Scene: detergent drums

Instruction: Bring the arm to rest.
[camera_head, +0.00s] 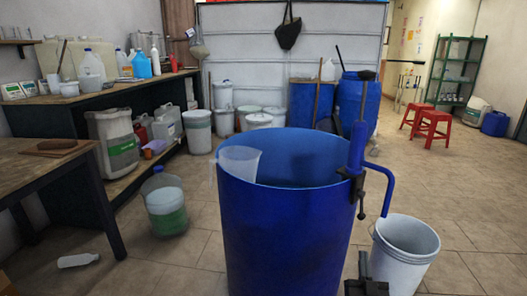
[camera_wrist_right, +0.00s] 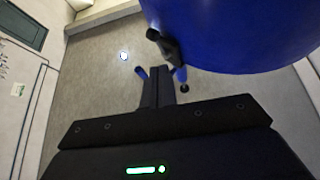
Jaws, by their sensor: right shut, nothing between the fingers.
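The blue drum (camera_wrist_right: 240,35) fills the upper right there, apart from the fingers as far as I can tell. A blue hand pump (camera_head: 357,150) with a black clamp is fixed on the drum's right rim, its spout bent over the bucket. My left gripper is not in view.
A clear scoop (camera_head: 239,162) hangs at the drum's left rim. A jug of green liquid (camera_head: 165,208) and a white bottle (camera_head: 78,260) are on the floor at left, near a wooden table (camera_head: 40,165). Red stools (camera_head: 432,125) stand far right. The tiled floor at right is mostly free.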

